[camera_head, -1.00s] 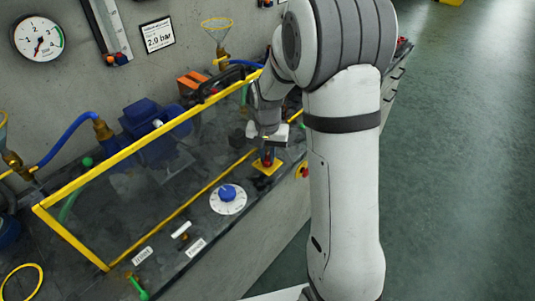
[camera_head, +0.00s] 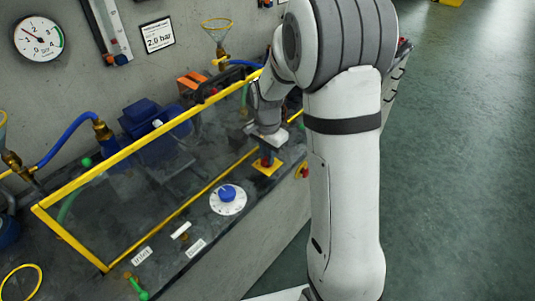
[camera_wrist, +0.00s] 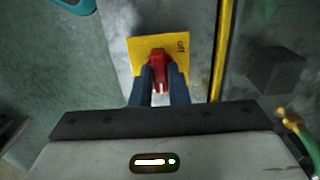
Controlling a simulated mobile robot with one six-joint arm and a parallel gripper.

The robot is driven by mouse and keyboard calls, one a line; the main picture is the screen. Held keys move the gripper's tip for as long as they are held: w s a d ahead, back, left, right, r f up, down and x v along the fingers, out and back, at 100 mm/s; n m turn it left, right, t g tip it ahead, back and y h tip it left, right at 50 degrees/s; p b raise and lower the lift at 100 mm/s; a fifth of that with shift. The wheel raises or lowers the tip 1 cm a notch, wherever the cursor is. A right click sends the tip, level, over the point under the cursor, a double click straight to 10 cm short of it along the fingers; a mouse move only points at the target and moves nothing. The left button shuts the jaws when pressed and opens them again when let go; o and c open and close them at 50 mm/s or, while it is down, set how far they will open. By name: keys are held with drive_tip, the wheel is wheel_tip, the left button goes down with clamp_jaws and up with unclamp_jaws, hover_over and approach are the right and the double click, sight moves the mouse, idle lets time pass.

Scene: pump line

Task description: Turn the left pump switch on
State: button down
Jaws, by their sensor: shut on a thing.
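A red switch handle (camera_wrist: 158,58) stands on a yellow plate (camera_wrist: 178,45) in the wrist view. Part of the word "off" shows on the plate. My gripper (camera_wrist: 159,72) is shut on the red handle, with a dark blue finger on each side of it. In the head view my gripper (camera_head: 267,157) points down at the yellow plate (camera_head: 266,169) near the bench's front edge, and the handle is mostly hidden there. I cannot tell from the frames whether this is the left pump switch.
A clear guard with a yellow frame (camera_head: 75,238) stands close behind my gripper. A blue knob (camera_head: 227,193) on a white dial is to the left. A red button (camera_head: 304,171) is on the bench front to the right. Open floor (camera_head: 455,170) lies on the right.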

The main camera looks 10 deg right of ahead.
idle(0.3)
drive_tip(key=c, duration=1.4)
unclamp_jaws()
drive_tip(key=shift+r, duration=3.95)
drive_tip(key=shift+r+p, duration=0.1)
drive_tip(key=shift+p, duration=0.2)
drive_tip(key=s+r+n+t+p, duration=0.1)
drive_tip(key=s+r+n, duration=0.4)
drive_tip(key=s, duration=0.6)
drive_tip(key=s+r+n+t+p, duration=0.1)
drive_tip(key=s+r+n, duration=0.4)
drive_tip(key=s, duration=0.5)
drive_tip(key=shift+s+d+n+t+p, duration=0.3)
drive_tip(key=shift+s+n+p, duration=0.15)
drive_tip(key=shift+p, duration=0.45)
